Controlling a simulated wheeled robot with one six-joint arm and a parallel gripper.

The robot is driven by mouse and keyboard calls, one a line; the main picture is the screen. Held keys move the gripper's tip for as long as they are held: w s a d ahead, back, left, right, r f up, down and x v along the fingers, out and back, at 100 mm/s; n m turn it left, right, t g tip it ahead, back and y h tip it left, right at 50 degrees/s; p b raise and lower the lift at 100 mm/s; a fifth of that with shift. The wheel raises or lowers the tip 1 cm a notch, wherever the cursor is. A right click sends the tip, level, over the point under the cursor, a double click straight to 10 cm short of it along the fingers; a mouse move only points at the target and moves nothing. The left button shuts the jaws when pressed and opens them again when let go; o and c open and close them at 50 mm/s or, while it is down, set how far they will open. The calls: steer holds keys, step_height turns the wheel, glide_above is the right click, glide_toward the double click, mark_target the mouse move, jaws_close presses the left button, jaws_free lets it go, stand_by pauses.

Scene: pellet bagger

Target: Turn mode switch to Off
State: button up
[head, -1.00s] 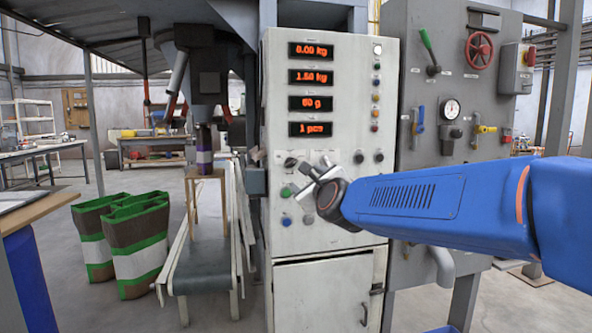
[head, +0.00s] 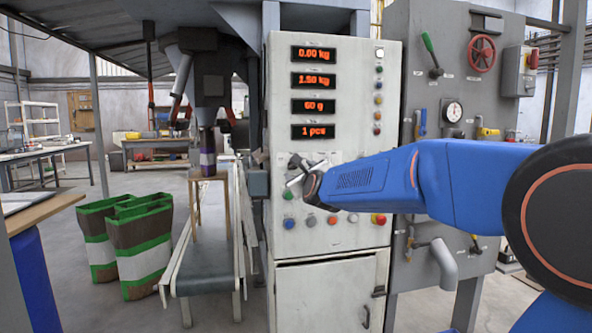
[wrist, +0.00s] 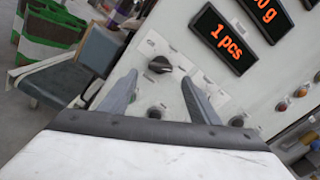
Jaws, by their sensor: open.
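The white control cabinet (head: 336,258) stands upright in the middle of the head view. In the wrist view a black rotary knob (wrist: 159,65) sits on its panel, below and left of the red "1 pcs" display (wrist: 222,40). Its label is too small to read, so I cannot tell its setting or confirm it is the mode switch. My gripper (wrist: 155,88) is open and empty, with the knob showing between and just beyond its two fingers. In the head view my gripper (head: 303,174) is at the panel's left part, and my arm hides the knobs behind it.
Push buttons (head: 311,221) and a red emergency stop (head: 378,219) sit below my arm on the panel. A conveyor (head: 207,280) and striped bags (head: 140,245) stand to the left. A grey valve panel (head: 490,120) stands to the right.

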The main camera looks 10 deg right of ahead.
mark_target(296, 168)
steer(key=shift+w, duration=2.85)
steer(key=shift+c, duration=0.7)
steer(key=c, duration=0.9)
